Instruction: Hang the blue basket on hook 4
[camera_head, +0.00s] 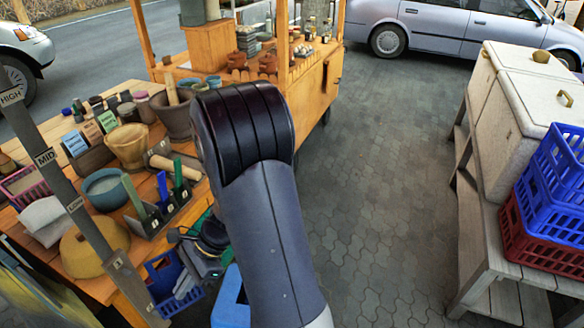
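A small blue basket (176,297) shows low at the front edge of the wooden table, beside and below my gripper. It seems to hold some pale items. My gripper (207,240) is dark and mostly hidden behind my arm's large grey and black link. Whether its fingers are open or touch the basket cannot be told. No hook marked 4 can be made out. A dark rack (158,216) with small white number labels and green and blue upright handles stands at the table's front, but its numbers are too small to read surely.
A leaning strip (62,184) marked HIGH, MID and LOW crosses the table's left. Bowls, mortars and jars crowd the wooden table (122,288). At right, blue crates (556,165) and a red crate (535,238) stand on a bench. The paving (375,190) between is clear.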

